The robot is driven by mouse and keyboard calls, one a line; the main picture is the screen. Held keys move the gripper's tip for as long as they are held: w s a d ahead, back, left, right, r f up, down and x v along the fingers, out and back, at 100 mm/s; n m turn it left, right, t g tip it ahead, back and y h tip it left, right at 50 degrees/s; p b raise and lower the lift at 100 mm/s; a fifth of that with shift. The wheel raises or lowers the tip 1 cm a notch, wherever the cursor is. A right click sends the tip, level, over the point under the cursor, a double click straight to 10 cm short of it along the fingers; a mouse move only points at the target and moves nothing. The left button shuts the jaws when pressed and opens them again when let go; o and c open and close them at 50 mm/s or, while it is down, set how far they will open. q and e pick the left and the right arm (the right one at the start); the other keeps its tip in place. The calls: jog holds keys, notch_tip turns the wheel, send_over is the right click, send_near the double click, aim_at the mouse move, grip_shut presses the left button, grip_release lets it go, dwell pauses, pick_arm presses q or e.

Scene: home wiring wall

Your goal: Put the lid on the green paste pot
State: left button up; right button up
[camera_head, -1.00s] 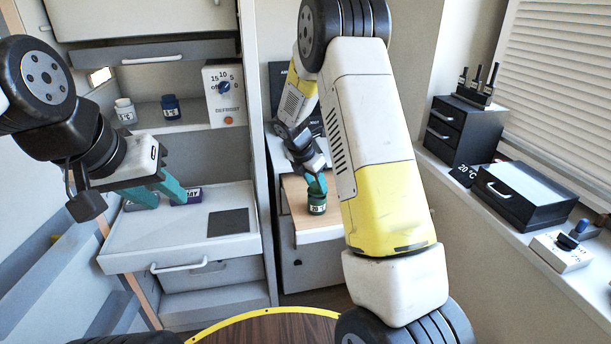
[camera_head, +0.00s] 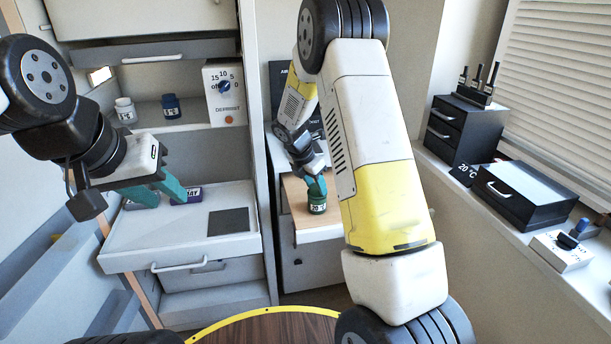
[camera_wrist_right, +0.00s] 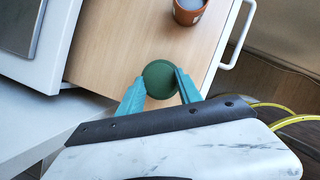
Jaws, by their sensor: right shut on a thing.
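The green paste pot (camera_head: 317,207) stands upright on the light wooden surface in the head view, its pale label facing me. A round green lid (camera_wrist_right: 160,79) sits between my right fingertips in the right wrist view and hides what is beneath it. My right gripper (camera_wrist_right: 161,82) is shut on this lid, directly over the pot; its teal fingers also show in the head view (camera_head: 317,184). The lid appears to be at the pot's top, but I cannot tell whether it is fully seated. My left gripper (camera_head: 166,196) is open and empty above the pale drawer top.
A brown pot (camera_wrist_right: 190,8) stands on the wood in the right wrist view. A white pot (camera_head: 125,111) and a blue pot (camera_head: 171,107) stand on the shelf beside a dial box (camera_head: 224,90). A dark square (camera_head: 228,222) lies on the drawer top. Black boxes line the right sill.

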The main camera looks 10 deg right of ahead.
jog(key=shift+f, duration=0.4)
jog(key=o, duration=1.4)
jog(key=shift+v, duration=3.9)
